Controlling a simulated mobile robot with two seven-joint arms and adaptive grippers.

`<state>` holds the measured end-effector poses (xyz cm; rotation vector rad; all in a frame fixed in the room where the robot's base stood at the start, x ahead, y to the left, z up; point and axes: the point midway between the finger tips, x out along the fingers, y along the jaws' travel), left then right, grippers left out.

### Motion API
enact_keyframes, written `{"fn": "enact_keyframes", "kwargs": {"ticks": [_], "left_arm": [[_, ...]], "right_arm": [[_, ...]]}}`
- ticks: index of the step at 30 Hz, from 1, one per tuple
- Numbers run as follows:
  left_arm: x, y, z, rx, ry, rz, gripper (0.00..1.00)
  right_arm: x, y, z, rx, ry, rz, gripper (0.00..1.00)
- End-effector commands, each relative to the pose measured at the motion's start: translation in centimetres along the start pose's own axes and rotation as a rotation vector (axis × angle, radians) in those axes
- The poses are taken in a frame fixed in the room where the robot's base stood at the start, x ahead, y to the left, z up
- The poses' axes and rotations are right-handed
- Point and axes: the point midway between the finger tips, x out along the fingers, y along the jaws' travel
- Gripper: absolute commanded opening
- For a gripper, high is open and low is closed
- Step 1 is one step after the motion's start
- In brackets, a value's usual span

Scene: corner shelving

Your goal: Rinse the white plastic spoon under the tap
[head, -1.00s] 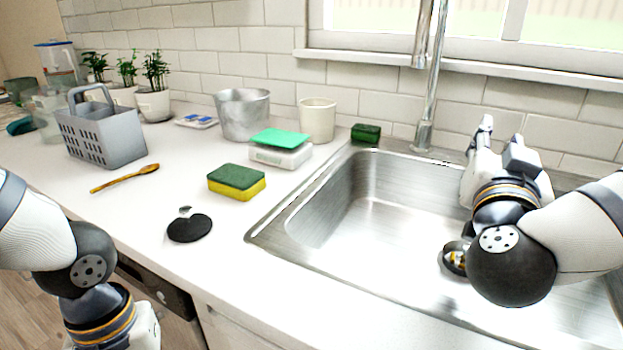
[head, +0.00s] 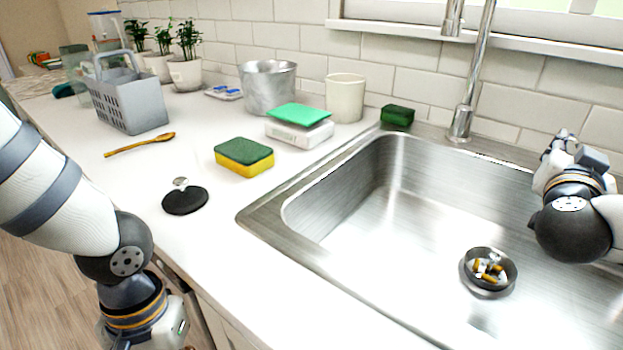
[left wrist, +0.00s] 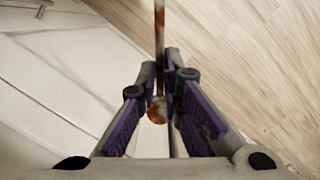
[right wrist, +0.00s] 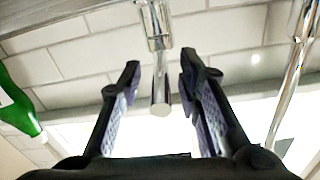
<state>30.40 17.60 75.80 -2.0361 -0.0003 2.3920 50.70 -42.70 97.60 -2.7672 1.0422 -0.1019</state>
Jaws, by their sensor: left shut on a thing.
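My right gripper (head: 562,148) is over the sink's right side. In the right wrist view it is open and empty, with the spout (right wrist: 158,85) beyond its fingers.
A green thing (right wrist: 18,105) shows in the right wrist view.

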Motion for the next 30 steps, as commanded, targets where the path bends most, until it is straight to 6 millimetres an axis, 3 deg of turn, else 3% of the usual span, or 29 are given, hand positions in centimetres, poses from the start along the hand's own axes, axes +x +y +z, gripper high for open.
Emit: {"fn": "enact_keyframes", "kwargs": {"ticks": [6, 14, 19, 26, 30], "left_arm": [[0.7, 0.0, 0.0, -0.001, -0.011, 0.0, 0.0], [0.7, 0.0, 0.0, -0.001, -0.011, 0.0, 0.0], [0.7, 0.0, 0.0, -0.001, -0.011, 0.0, 0.0], [0.6, 0.0, 0.0, -0.001, -0.01, 0.0, 0.0], [-0.1, 0.0, 0.0, -0.001, 0.001, 0.0, 0.0]], "right_arm": [[2.8, 0.0, 0.1, -0.001, 0.0, 0.0, 0.31], [3.1, -0.1, 0.0, 0.001, 0.0, -0.002, 0.31], [3.1, -0.1, 0.0, 0.001, 0.0, -0.002, 0.0], [3.1, -0.1, 0.0, 0.001, 0.0, -0.002, 0.0], [4.2, 0.0, -0.2, 0.003, 0.001, -0.014, 0.0]]}}
